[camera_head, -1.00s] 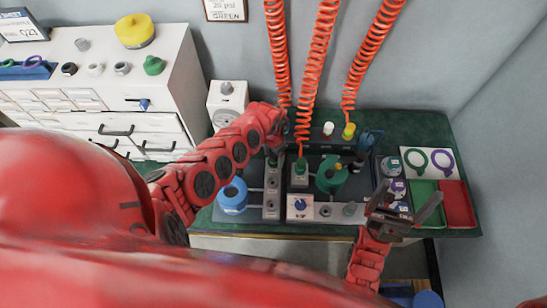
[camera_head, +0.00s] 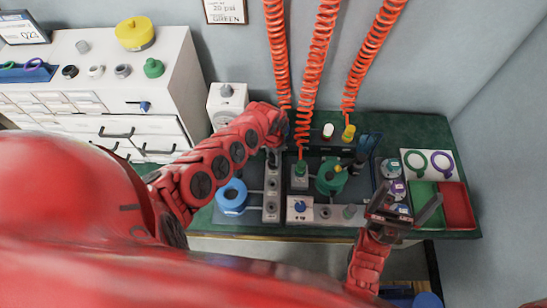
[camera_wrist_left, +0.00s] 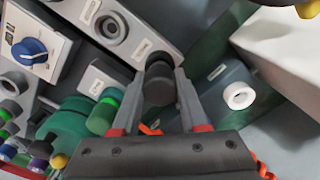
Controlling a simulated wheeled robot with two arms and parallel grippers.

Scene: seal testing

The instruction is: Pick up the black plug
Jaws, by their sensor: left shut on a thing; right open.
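The black plug (camera_wrist_left: 158,82) shows in the left wrist view between the two fingers of my left gripper (camera_wrist_left: 161,84), which is shut on it. The plug sits at the edge of a grey block with round sockets (camera_wrist_left: 111,27); I cannot tell whether it is clear of the block. In the head view my left gripper (camera_head: 274,150) is small and partly hidden by its own arm, above the left part of the bench fixture, and the plug cannot be made out there. My right gripper (camera_head: 408,208) is open and empty near the bench's front right.
A blue round part (camera_head: 232,197) and a green one (camera_head: 331,177) stand on the bench. Orange coiled hoses (camera_head: 316,80) hang over it. Green (camera_head: 424,204) and red (camera_head: 457,207) trays lie at right. A white cabinet (camera_head: 165,85) stands at left.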

